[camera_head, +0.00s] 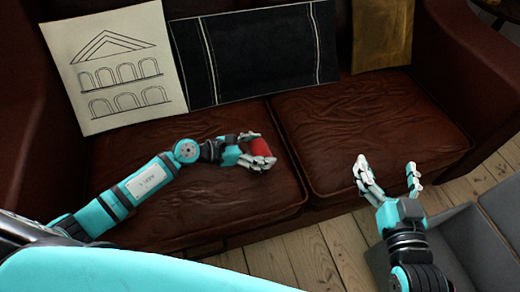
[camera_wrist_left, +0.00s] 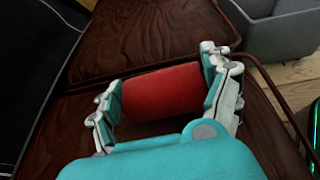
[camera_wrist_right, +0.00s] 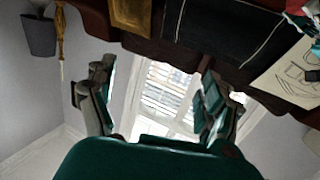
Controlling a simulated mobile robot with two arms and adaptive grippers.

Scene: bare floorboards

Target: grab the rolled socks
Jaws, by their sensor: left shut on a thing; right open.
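The rolled socks (camera_head: 259,147) are a red roll over the left seat of the brown leather sofa, near the gap between the seats. My left gripper (camera_head: 262,158) is shut on them. In the left wrist view the red roll (camera_wrist_left: 163,92) lies crosswise between the two fingers of my left gripper (camera_wrist_left: 165,100), touched at both ends. I cannot tell whether the roll still rests on the seat. My right gripper (camera_head: 388,180) is open and empty, in front of the sofa's right seat. Its spread fingers also show in the right wrist view (camera_wrist_right: 152,100).
The brown sofa (camera_head: 365,130) has a white pillow with a building drawing (camera_head: 115,65), a dark pillow (camera_head: 255,55) and a gold pillow (camera_head: 383,33) along its back. Bare floorboards (camera_head: 325,245) show in front.

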